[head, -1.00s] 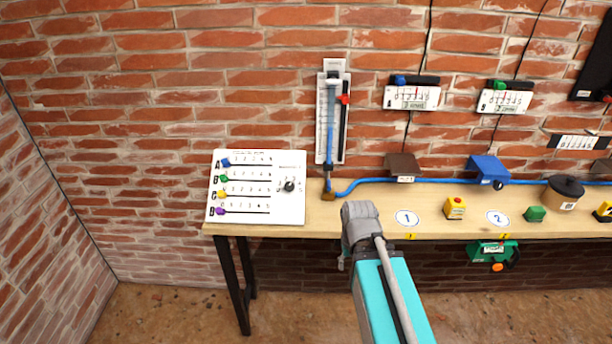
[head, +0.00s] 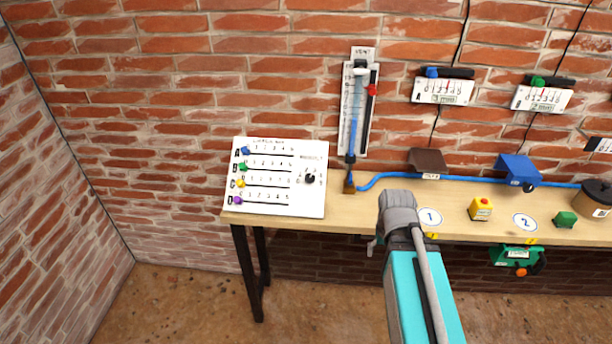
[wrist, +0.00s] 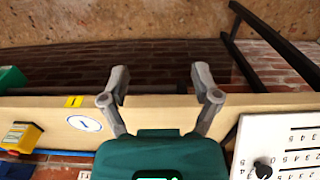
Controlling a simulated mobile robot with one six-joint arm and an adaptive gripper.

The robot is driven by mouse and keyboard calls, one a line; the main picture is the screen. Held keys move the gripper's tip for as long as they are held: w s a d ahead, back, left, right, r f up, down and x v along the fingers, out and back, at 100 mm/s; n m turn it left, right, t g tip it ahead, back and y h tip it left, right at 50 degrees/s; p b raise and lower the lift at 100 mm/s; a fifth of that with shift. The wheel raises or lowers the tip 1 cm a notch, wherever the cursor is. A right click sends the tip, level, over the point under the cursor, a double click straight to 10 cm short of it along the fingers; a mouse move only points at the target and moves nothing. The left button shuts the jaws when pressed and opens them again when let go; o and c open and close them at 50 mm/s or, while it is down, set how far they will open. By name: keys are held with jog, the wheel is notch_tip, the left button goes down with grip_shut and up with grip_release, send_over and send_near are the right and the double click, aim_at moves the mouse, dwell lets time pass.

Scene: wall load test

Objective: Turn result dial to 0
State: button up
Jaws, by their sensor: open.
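The result dial (head: 310,177) is a small black knob on the right part of a white panel (head: 307,207) that stands at the left end of the bench. The dial also shows in the wrist view (wrist: 263,170), at the bottom right. The number it points to is too small to tell. My gripper (wrist: 160,80) is open and empty, its two grey fingers spread over the bench's front edge. It is apart from the dial, which lies beyond its right finger in the wrist view. In the head view my arm hides the fingertips.
The panel's left part has coloured sliders, a purple one (head: 237,200) lowest. A gauge with a blue tube (head: 357,110) hangs behind.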

jog(key=w+a+r+p, duration=0.2)
jog(key=w+r+p, duration=0.3)
jog(key=w, duration=0.2)
notch_tip(320, 180, up, 13)
jog(key=m+p, duration=0.2)
jog(key=p, duration=1.1)
send_over(310, 176)
jog(key=shift+a, duration=0.1)
jog(key=shift+f+b, duration=0.2)
jog(key=shift+b, duration=0.1)
notch_tip(310, 176, down, 13)
jog(key=b, duration=1.3)
jog(key=shift+f, duration=0.2)
